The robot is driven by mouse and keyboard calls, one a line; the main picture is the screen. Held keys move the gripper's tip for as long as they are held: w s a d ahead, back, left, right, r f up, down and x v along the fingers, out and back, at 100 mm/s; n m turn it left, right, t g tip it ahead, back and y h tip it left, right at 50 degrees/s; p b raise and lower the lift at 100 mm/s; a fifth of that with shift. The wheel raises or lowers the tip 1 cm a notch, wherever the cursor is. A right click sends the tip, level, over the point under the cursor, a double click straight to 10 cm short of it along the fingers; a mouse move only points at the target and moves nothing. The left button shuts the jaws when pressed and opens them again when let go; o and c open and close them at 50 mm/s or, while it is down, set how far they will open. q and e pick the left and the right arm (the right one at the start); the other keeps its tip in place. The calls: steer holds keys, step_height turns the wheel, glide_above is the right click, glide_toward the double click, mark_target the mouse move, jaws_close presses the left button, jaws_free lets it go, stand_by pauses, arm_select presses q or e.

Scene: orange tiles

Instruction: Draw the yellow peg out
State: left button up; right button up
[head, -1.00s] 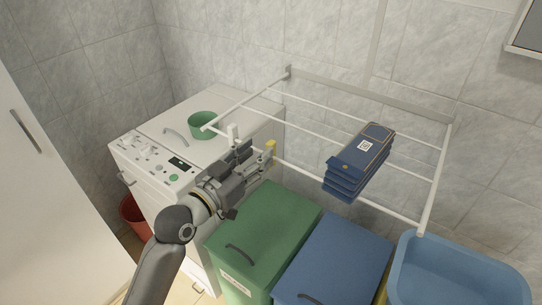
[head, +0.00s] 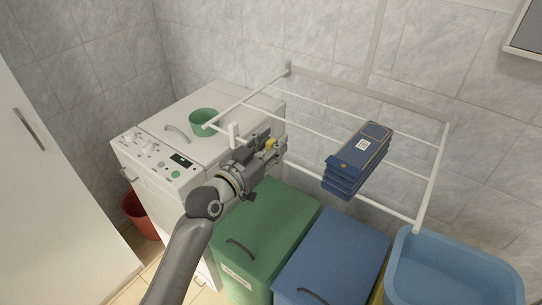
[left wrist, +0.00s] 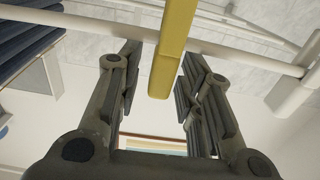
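The yellow peg (head: 270,144) sits on the front bar of the white drying rack (head: 350,203). In the left wrist view the peg (left wrist: 173,48) is a long yellow piece crossing the white bar, with its lower end between my fingers. My left gripper (head: 271,140) is at the peg. In the left wrist view the gripper's two fingers (left wrist: 160,65) are open, one on each side of the peg, with a gap showing on both sides. In the head view the fingers partly hide the peg. My right gripper is in neither view.
A white peg (head: 233,136) stands close left of the gripper. A green bowl (head: 203,121) sits on the washing machine (head: 152,143). Green (head: 265,235) and blue (head: 335,260) bins and a blue tub (head: 455,275) stand below.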

arm_select(q)
steer(key=c, duration=0.5)
